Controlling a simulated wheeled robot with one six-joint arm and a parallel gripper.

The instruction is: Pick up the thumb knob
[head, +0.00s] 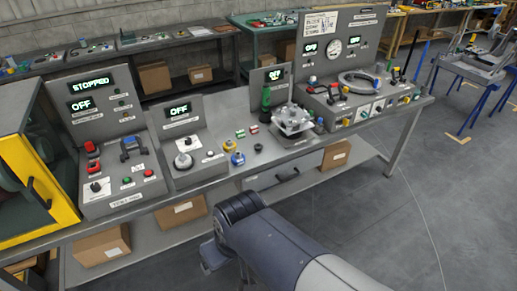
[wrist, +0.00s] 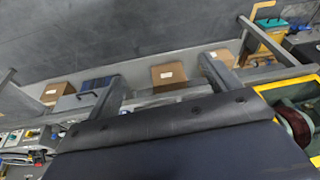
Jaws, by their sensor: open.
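I cannot tell for sure which part is the thumb knob. A small black knob-like piece (head: 258,147) lies on the bench top in the head view, close to the bench's front edge. A blue round part (head: 237,158) and a yellow-and-blue part (head: 230,145) lie to its left. My gripper (wrist: 162,69) is open and empty in the wrist view, its two fingers well apart. In the head view my arm is in front of the bench, lower than its top and apart from the small parts. The wrist view does not clearly show these parts.
The grey bench (head: 215,182) carries control boxes with "STOPPED" and "OFF" displays. A clear-topped fixture (head: 292,118) and a green cylinder (head: 266,98) stand right of the small parts. Cardboard boxes (head: 102,245) sit on the lower shelf.

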